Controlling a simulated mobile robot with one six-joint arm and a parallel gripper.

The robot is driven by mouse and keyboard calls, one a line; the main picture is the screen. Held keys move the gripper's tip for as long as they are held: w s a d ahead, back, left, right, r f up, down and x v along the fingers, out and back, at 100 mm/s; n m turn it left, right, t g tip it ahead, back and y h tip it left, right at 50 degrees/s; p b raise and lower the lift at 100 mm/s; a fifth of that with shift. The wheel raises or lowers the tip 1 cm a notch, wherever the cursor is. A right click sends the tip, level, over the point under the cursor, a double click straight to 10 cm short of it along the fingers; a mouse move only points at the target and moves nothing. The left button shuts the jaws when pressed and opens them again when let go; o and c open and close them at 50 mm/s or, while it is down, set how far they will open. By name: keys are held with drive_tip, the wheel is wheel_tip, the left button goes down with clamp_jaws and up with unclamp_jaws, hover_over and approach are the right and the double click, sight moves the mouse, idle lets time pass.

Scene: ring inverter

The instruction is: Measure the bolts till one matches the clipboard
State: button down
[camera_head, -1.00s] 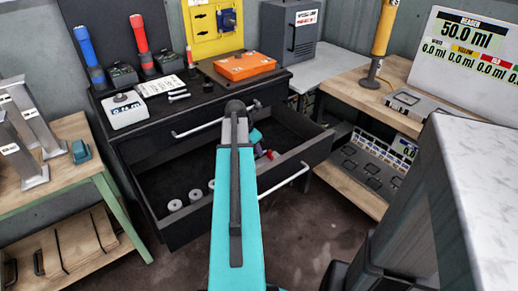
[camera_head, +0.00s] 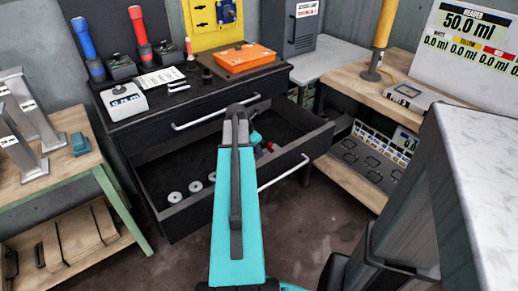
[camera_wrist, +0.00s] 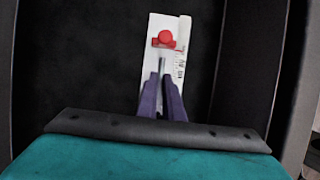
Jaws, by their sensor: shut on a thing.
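My gripper (camera_wrist: 162,98), with purple fingers, is down in the open drawer. Its fingers are close together around a thin grey shaft (camera_wrist: 162,66) that runs to a red piece with a round knob (camera_wrist: 165,39). A white strip with dark printing (camera_wrist: 182,30) lies behind the red piece; whether they are joined I cannot tell. In the head view the red piece (camera_head: 271,147) is small, right of my teal arm, which hides part of the drawer. I cannot clearly make out a bolt. A white printed sheet (camera_head: 160,78) on the cabinet top may be the clipboard.
The open drawer (camera_head: 290,158) holds pale round discs (camera_head: 175,197) at left; its middle is bare. On the cabinet stand a white device with a display (camera_head: 124,101), an orange case (camera_head: 243,58) and torches (camera_head: 82,40). Benches stand left and right.

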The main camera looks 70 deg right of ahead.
drive_tip(key=c, duration=1.8)
unclamp_jaws()
drive_tip(key=shift+r, duration=0.1)
drive_tip(key=p+v, duration=0.1)
drive_tip(key=v, duration=1.2)
drive_tip(key=shift+w+a+r, duration=0.1)
drive_tip(key=shift+a+r, duration=0.15)
